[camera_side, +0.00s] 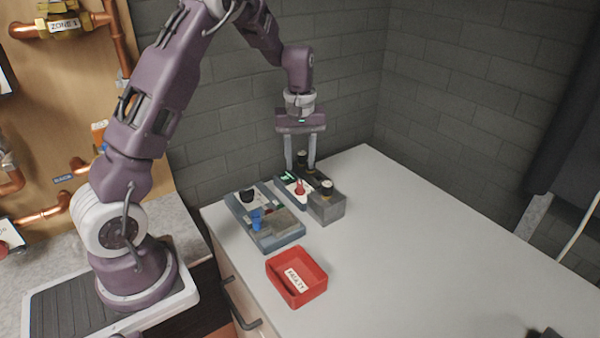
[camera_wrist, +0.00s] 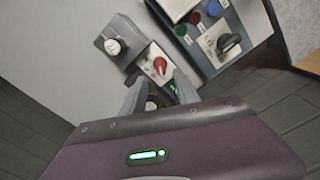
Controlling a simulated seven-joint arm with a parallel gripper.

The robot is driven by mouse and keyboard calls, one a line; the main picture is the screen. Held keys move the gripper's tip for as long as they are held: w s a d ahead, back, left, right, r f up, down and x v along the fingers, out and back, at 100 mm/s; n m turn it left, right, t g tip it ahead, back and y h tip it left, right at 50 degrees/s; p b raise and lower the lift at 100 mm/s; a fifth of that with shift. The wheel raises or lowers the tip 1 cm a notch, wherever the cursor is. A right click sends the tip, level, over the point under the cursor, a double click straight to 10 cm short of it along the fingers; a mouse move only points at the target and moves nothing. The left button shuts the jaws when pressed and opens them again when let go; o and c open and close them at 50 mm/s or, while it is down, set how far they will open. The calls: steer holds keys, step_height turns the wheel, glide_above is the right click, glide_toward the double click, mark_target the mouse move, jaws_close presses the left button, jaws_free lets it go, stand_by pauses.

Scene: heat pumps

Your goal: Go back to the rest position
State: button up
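My gripper (camera_side: 300,167) hangs fingers-down over the back end of the device group on the white counter. Its two fingers are spread apart, and I see nothing clamped between them. In the wrist view the fingertips (camera_wrist: 161,76) lie either side of a dark part with round tops (camera_wrist: 152,104), partly hidden by the gripper. A small panel with a red knob (camera_side: 300,188) is just in front of the fingers; the red knob also shows in the wrist view (camera_wrist: 160,65). Whether the fingertips touch anything is unclear.
A larger control panel (camera_side: 265,222) is to the left. A red tray with a label (camera_side: 297,278) sits nearer the front.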

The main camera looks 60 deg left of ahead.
steer(key=s+d+r+m+t, duration=0.2)
steer(key=s+d+r+m, duration=0.1)
steer(key=s+d+r, duration=0.4)
steer(key=s+d+r+m+t, duration=0.1)
steer(key=s+d+r+m, duration=0.3)
steer(key=r, duration=0.5)
steer(key=s+d+m+t, duration=0.1)
steer(key=s+d+m, duration=0.1)
steer(key=s, duration=0.5)
steer(key=s+d+m+t, duration=0.1)
steer(key=s+d+m, duration=0.2)
steer(key=s, duration=0.5)
steer(key=shift+d+t, duration=0.3)
steer(key=shift+d, duration=0.25)
steer(key=shift+r, duration=0.1)
steer(key=shift+o, duration=1.4)
